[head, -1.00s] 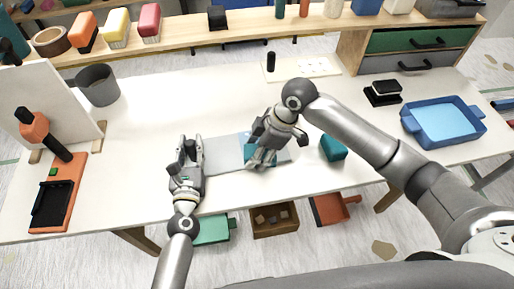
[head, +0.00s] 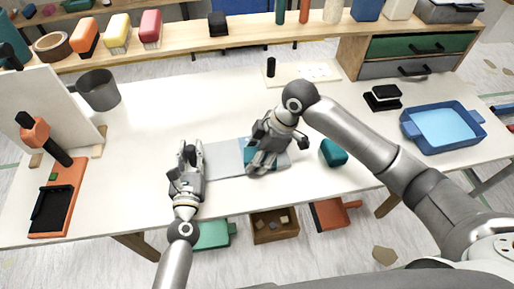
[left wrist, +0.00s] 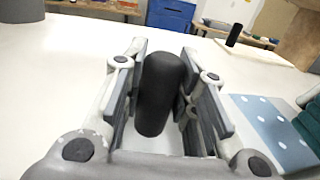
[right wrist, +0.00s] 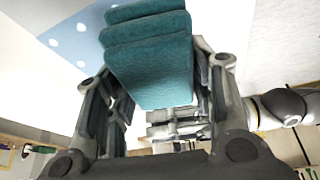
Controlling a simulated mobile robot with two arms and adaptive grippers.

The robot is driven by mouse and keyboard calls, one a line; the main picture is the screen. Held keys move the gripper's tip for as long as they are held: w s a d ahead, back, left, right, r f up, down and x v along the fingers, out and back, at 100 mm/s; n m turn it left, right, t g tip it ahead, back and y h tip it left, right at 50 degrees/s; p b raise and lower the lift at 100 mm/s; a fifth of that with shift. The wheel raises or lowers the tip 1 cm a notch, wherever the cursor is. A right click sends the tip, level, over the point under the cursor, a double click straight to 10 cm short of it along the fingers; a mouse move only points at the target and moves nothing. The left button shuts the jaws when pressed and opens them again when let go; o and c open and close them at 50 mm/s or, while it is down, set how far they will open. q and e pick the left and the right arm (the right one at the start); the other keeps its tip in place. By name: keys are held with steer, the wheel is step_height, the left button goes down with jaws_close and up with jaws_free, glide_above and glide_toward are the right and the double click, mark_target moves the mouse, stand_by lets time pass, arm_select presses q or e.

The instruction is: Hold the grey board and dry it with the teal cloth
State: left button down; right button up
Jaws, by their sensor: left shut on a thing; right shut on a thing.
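The grey board (head: 225,158) lies flat on the white table, with a blue white-dotted patch (left wrist: 268,125) towards its right part. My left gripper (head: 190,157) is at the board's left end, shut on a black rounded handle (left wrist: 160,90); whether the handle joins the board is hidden. My right gripper (head: 264,160) is over the board's right part, shut on the folded teal cloth (right wrist: 150,55). The cloth hangs between its fingers, beside the dotted patch in the right wrist view (right wrist: 75,42). Whether it touches the board is not clear.
A teal block (head: 334,152) lies right of the board. A blue tray (head: 408,130) and a black stamp-like object (head: 383,97) stand further right. The table's middle back is clear.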

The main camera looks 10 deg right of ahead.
mark_target(245, 138)
arm_select(q)
steer(key=shift+s+f, duration=0.1)
steer(key=shift+f, duration=0.2)
arm_select(e)
step_height(245, 138, down, 3)
steer(key=shift+f, duration=0.2)
arm_select(q)
steer(key=shift+r, duration=0.1)
arm_select(e)
steer(key=w, duration=1.2)
steer(key=shift+a+f, duration=0.15)
steer(key=shift+f, duration=0.05)
steer(key=shift+c, duration=0.3)
steer(key=shift+s+f, duration=0.1)
steer(key=shift+f, duration=0.05)
steer(key=s, duration=1.2)
step_height(245, 138, up, 9)
steer(key=shift+w+f, duration=0.1)
steer(key=shift+f, duration=0.1)
steer(key=o, duration=0.5)
steer(key=shift+c, duration=0.2)
steer(key=c, duration=0.4)
